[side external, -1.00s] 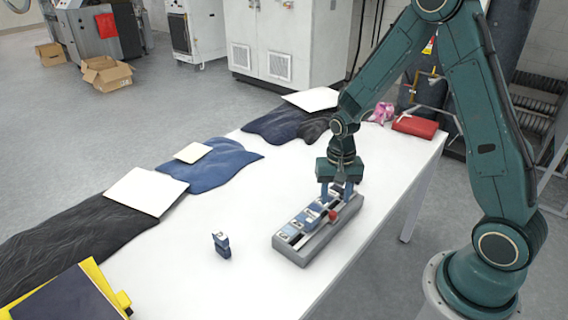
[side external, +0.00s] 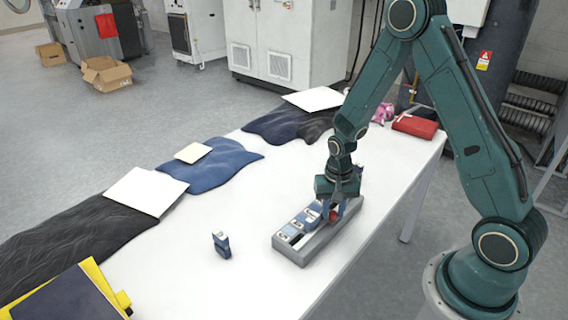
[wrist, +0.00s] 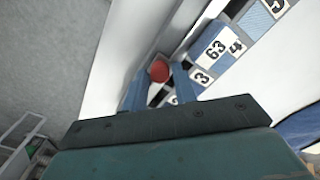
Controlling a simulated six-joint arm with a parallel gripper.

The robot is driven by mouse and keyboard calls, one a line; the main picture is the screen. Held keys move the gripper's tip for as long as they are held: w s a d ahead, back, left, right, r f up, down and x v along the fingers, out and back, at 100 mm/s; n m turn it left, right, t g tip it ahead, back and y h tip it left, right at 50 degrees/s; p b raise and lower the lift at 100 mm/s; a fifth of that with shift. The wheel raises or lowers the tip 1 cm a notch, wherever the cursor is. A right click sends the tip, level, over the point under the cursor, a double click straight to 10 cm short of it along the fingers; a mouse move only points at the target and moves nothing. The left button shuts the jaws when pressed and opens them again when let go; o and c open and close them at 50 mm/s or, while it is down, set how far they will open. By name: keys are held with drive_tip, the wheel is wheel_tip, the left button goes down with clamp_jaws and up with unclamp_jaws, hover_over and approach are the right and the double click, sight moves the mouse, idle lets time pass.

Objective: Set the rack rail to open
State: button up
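The rack (side external: 303,256) is a long grey tray on the white table, holding a row of blue-and-white numbered blocks (side external: 303,221). They also show in the wrist view (wrist: 214,48). A red knob (wrist: 158,71) sits at the rack's side; it is partly covered by my gripper in the side view (side external: 335,214). My gripper (wrist: 159,69) is tilted and low at the rack, its two blue fingers apart on either side of the knob. I cannot tell whether they touch it. The far end of the rack is hidden behind my gripper.
A loose blue numbered block (side external: 221,245) stands on the table left of the rack. A red pouch (side external: 414,126) lies at the back.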

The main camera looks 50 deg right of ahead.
sight(337, 223)
clamp_jaws()
drive_tip(key=shift+s, duration=0.9)
drive_tip(key=shift+o, duration=2.2)
unclamp_jaws()
drive_tip(key=shift+r, duration=0.15)
wheel_tip(337, 223, up, 14)
drive_tip(key=shift+f, duration=0.2)
